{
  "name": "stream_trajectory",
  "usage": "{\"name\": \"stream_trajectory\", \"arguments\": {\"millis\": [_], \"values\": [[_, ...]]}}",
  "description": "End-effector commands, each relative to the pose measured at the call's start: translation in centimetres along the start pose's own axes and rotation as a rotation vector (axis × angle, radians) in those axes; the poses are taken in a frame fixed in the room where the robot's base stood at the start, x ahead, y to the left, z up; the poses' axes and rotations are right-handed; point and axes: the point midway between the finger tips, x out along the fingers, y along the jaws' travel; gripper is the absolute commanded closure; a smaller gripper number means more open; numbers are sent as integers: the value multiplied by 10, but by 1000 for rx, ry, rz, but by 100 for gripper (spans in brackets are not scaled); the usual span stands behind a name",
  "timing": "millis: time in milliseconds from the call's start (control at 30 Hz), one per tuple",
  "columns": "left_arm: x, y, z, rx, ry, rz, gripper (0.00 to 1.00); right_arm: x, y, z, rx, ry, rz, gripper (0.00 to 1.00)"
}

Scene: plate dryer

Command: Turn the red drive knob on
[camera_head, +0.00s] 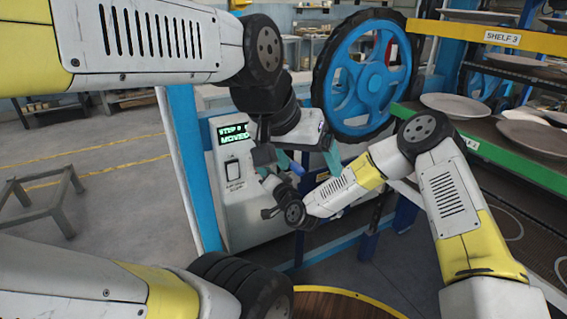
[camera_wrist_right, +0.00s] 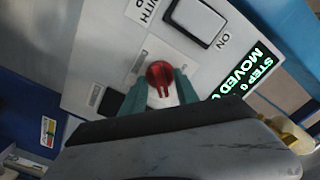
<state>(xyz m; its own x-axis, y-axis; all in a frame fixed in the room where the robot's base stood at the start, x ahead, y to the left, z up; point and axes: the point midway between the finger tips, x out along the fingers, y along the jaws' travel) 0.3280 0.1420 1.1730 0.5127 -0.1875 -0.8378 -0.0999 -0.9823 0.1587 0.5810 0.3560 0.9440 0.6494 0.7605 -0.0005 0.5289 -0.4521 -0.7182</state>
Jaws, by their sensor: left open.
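The red drive knob (camera_wrist_right: 160,75) is on the pale control panel (camera_wrist_right: 105,55) in the right wrist view. The teal fingers of my right gripper (camera_wrist_right: 160,83) stand on either side of it, close in. I cannot tell whether they touch it. In the head view, my right forearm reaches in from the right to the panel (camera_head: 238,212), and the knob is hidden behind my arms. My left gripper (camera_head: 308,165) is open, its teal fingers spread apart, in front of the machine below the blue wheel.
A lit display (camera_head: 232,135) and a white rocker switch (camera_head: 232,171) are on the panel. A large blue wheel (camera_head: 346,75) stands above. Shelves with plates (camera_head: 458,105) are at the right. A low metal frame (camera_head: 40,195) stands left on open floor.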

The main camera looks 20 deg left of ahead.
Motion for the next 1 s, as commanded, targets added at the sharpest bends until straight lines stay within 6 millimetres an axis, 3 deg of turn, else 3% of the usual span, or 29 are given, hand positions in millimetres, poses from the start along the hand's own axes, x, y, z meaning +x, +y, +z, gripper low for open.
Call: {"name": "stream_trajectory", "arguments": {"millis": [533,1000], "values": [[0,0,0,0,0,0,14,-73,1,0,1,-1,1,64],[0,0,0,0,0,0,14,-78,1,0,0,0,1,64]]}}
